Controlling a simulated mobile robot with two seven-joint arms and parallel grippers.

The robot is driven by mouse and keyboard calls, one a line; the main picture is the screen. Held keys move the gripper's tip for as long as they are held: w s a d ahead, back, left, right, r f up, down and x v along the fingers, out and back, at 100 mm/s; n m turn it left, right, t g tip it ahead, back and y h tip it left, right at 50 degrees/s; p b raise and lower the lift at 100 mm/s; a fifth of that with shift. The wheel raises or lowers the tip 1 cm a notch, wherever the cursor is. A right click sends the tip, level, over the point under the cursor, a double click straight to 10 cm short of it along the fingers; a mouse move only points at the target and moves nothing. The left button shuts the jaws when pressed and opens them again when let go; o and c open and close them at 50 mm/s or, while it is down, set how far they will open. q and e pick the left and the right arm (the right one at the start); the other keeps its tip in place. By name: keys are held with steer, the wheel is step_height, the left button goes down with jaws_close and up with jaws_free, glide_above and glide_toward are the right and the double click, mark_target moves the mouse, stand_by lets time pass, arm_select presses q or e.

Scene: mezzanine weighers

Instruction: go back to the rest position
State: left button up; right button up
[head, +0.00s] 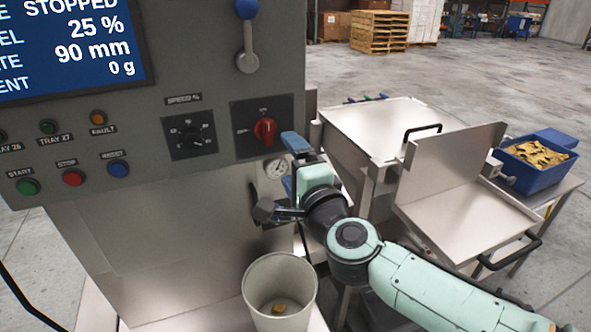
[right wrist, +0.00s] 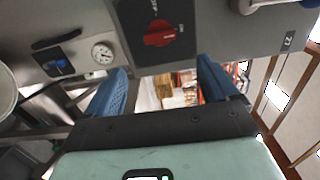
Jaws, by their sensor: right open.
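My right gripper (head: 287,165) is in front of the machine's control panel (head: 200,100), just below the red rotary switch (head: 265,130). Its two blue fingers are apart with nothing between them, and they also show spread in the right wrist view (right wrist: 163,85). The red switch appears above the fingers in the right wrist view (right wrist: 160,34); the gripper looks clear of it, though the exact gap is hard to tell. My right arm reaches in from the lower right. My left gripper is not in view.
A beige bucket (head: 259,310) with a small yellowish piece inside stands below the gripper. A steel hopper with an open lid (head: 450,160) is to the right, near a blue bin (head: 533,180) of yellowish pieces. The screen (head: 70,45) reads STOPPED, 0 g. Pallets (head: 375,32) stand far back.

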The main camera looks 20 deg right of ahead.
steer(key=shift+s, duration=0.75)
